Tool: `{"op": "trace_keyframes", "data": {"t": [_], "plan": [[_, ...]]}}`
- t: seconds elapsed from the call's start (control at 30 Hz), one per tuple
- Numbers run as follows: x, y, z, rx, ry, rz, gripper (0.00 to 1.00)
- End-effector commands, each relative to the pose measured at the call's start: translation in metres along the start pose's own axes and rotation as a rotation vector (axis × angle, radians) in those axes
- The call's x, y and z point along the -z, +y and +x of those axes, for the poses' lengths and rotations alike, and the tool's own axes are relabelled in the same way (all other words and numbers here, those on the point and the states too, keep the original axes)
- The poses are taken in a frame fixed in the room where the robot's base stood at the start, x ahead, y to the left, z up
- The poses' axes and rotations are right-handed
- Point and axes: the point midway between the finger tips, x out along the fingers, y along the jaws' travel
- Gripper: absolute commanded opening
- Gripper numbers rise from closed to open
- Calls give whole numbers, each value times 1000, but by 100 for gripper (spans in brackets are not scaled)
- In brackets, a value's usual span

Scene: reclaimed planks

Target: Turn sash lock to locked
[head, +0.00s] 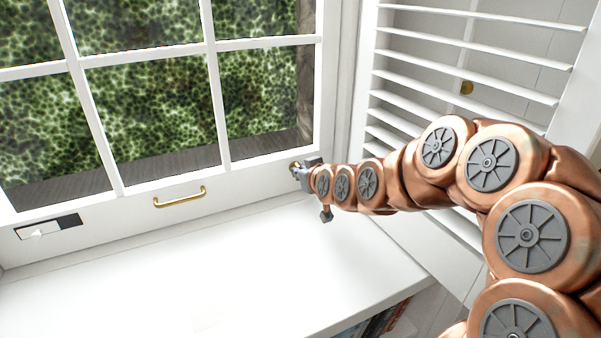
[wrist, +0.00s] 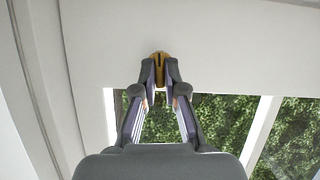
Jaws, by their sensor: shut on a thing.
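The sash lock is a small brass piece (head: 294,166) on the white bottom rail of the window, near its right corner. In the wrist view the brass piece (wrist: 159,58) shows between my fingertips, with a dark slot or line down its middle. My gripper (head: 302,173) reaches it from the right in the head view. In the wrist view my gripper (wrist: 160,80) has both fingers closed in on the sides of the brass piece. The fingers hide much of the lock in the head view, and I cannot tell its turned position.
A brass pull handle (head: 180,197) sits on the rail left of the lock. A dark plate with a white slider (head: 47,228) is further left. White louvred shutters (head: 470,50) stand close on the right. The white sill (head: 190,270) below is clear.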

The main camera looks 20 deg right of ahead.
Motion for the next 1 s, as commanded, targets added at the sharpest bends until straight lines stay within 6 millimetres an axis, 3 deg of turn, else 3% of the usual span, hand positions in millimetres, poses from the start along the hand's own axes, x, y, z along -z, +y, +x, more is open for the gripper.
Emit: {"op": "trace_keyframes", "data": {"t": [0.8, 0.83, 1.0], "plan": [[-2, 0, 0, 39, -5, 91, 0], [-2, 0, 0, 39, -4, 91, 13], [-1, 0, 0, 39, -3, 90, 31]]}}
